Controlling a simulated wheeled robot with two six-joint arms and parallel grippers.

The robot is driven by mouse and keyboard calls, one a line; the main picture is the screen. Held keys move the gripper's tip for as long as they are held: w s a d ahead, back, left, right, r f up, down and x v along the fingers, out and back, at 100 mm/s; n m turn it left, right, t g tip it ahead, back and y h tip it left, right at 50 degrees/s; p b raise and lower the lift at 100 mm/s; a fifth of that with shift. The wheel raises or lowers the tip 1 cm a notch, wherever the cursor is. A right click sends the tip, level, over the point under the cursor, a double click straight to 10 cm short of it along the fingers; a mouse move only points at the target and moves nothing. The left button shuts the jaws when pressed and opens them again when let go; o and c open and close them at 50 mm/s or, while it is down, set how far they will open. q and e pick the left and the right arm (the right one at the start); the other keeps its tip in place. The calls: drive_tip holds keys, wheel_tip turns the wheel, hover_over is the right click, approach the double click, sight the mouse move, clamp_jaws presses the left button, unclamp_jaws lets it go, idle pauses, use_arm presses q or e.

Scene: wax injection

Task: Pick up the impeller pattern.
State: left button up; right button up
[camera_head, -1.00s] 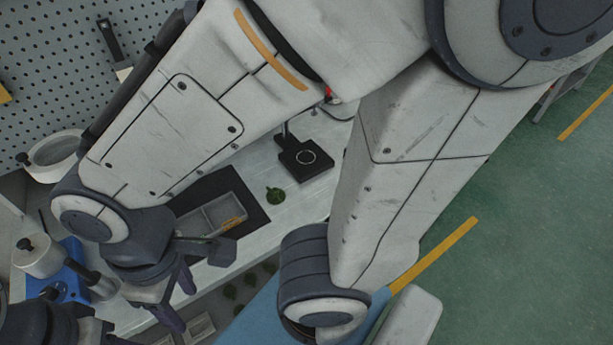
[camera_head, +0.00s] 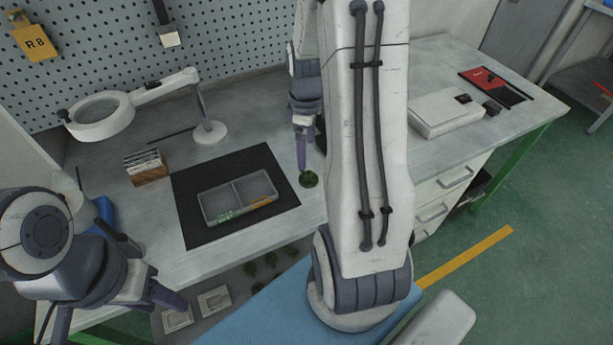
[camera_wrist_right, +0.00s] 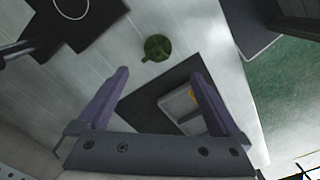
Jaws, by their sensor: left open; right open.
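The impeller pattern, a small dark green finned disc (camera_head: 308,179), lies on the bench just right of the black mat. It also shows in the right wrist view (camera_wrist_right: 157,47), above and between my right fingertips. My right gripper (camera_head: 304,165) is open and empty, pointing down above the bench close to the pattern; my forearm partly hides it in the head view. Its two purple fingers (camera_wrist_right: 160,73) stand wide apart in the wrist view, with the pattern beyond their tips. My left gripper (camera_head: 160,306) is open and empty at the lower left, near the bench's front edge.
A grey two-compartment tray (camera_head: 235,186) with green and orange pieces sits on the black mat (camera_head: 196,236). Several similar green pieces (camera_head: 270,262) lie lower, in front of the bench. A magnifier lamp (camera_head: 101,112) and a card holder (camera_head: 148,172) stand at left. A black plate (camera_wrist_right: 95,22) lies near the pattern.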

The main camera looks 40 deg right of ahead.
sight(309, 172)
drive_tip(key=f, duration=1)
drive_tip(key=shift+d+f, duration=0.15)
drive_tip(key=shift+d, duration=0.15)
drive_tip(key=shift+c, duration=0.3)
drive_tip(key=c, duration=1.3)
